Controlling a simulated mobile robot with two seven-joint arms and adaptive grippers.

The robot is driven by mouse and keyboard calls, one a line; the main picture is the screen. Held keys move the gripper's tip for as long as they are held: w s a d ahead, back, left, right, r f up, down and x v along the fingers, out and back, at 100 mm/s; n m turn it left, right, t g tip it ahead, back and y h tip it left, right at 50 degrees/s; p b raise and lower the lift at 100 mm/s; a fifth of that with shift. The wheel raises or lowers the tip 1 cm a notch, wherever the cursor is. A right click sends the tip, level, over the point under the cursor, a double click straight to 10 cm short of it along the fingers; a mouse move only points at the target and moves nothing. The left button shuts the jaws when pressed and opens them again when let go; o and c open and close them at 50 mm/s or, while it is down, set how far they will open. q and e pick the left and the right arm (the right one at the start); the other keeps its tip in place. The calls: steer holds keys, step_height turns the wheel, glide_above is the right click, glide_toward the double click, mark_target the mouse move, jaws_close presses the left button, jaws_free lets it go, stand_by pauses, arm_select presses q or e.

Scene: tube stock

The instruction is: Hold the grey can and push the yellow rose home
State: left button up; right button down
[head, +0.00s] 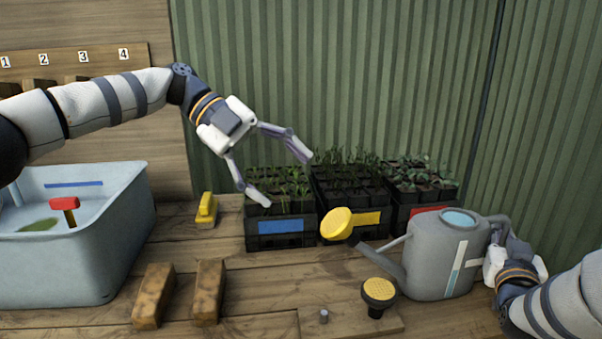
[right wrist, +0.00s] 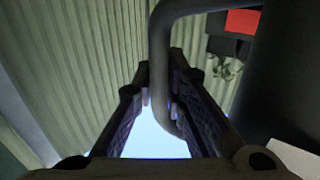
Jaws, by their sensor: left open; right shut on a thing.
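The grey can (head: 437,262) stands upright at the right of the bench, its spout pointing left. My right gripper (head: 497,254) is shut on its handle, which runs between the fingers in the right wrist view (right wrist: 160,70). A yellow rose (head: 336,223) is at the spout tip; I cannot tell how far on it sits. Another yellow-faced rose (head: 380,289) with a black body stands on a board in front of the can. My left gripper (head: 283,178) is open and empty, over the blue-labelled seedling tray and left of the rose at the spout.
Seedling trays with blue (head: 281,226), yellow (head: 366,219) and red labels stand behind the can. A water tub (head: 120,230) with a red-topped object is at left. A yellow block (head: 206,210), two wooden blocks (head: 208,290) and a small grey peg (head: 324,316) are on the bench.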

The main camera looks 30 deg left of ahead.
stand_by(0.4)
steer(key=c, duration=1.6)
jaws_free()
steer(key=shift+o, duration=0.2)
